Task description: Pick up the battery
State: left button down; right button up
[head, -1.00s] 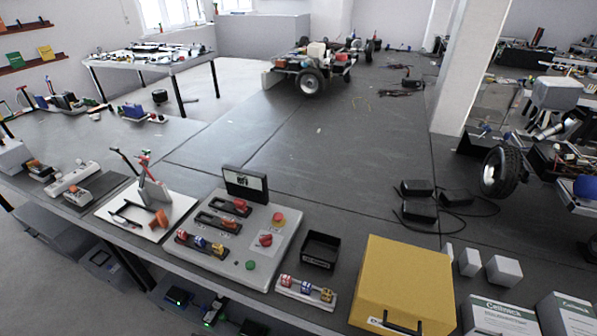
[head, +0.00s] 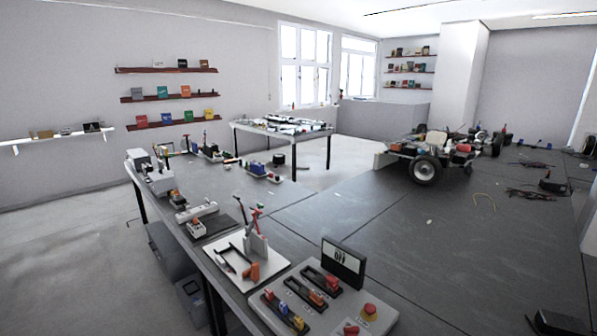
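I cannot pick out a battery for certain at this size. Several small blocks and devices, any of which I cannot identify, stand along the long dark table (head: 330,215). A blue item on a small tray (head: 258,170) and a small white-and-dark device (head: 196,228) are among them. Neither of my grippers shows in the head view, so I cannot see what they hold.
A wheeled chassis (head: 432,155) is at the back right. Floor at left is clear.

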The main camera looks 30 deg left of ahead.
aim_at(148, 169)
jog(key=u, duration=1.95)
